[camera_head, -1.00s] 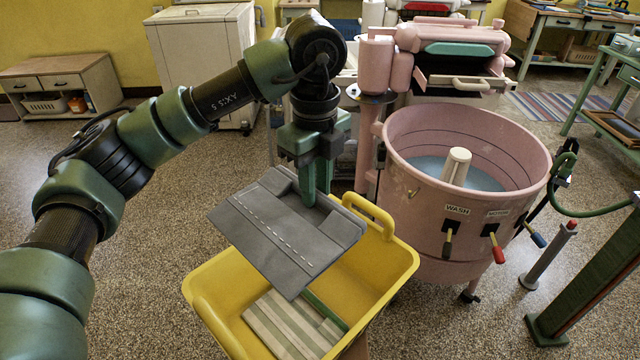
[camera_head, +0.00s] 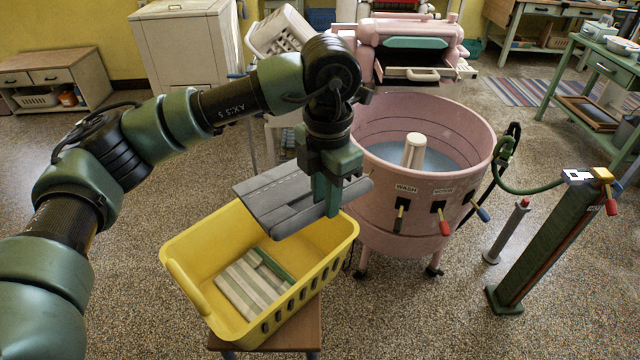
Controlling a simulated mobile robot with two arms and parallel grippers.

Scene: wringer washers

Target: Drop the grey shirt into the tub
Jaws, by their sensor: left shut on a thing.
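The grey shirt (camera_head: 283,203) is a flat folded piece with a stitched line. My left gripper (camera_head: 328,200) is shut on it near its right part and holds it level above the yellow basket's far right side. The shirt's right end comes close to the tub's left wall; whether it touches cannot be told. The pink tub (camera_head: 385,222) stands to the right of the gripper, open at the top, with bluish water (camera_head: 440,163) and a white agitator post (camera_head: 413,150) inside. My right gripper is not in view.
The yellow basket (camera_head: 180,242) sits on a wooden stool (camera_head: 300,325) and holds a striped folded cloth (camera_head: 250,285). A pink wringer (camera_head: 410,45) stands behind the tub. Levers (camera_head: 443,222) stick out of the tub's front. A green post (camera_head: 550,245) with a hose is at right.

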